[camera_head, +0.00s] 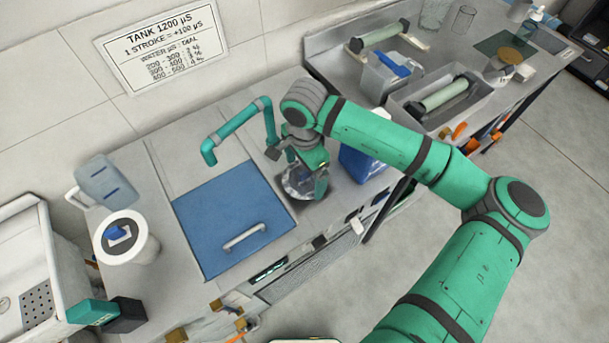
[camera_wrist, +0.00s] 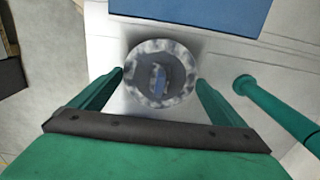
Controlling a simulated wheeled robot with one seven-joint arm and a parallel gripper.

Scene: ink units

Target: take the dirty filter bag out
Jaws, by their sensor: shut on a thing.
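The dirty filter bag (camera_wrist: 141,88) is a mottled grey-white ring around a darker hollow, seen from above in the wrist view. A small blue and pale shape shows inside it. My gripper (camera_wrist: 161,77) has one finger on each side of the bag's rim and is shut on it. In the head view the bag (camera_head: 296,184) shows as a grey-white patch under my gripper (camera_head: 308,182), at the counter beside the blue lid. My fingers partly cover it there. I cannot tell how far its lower part sits in the counter.
A teal pipe (camera_head: 236,130) arches close behind my gripper. The blue lid (camera_head: 225,212) with a pale handle lies left. A blue container (camera_head: 362,163) stands close on the right. A white bucket (camera_head: 146,248) and a clear jug (camera_head: 108,180) stand at the far left.

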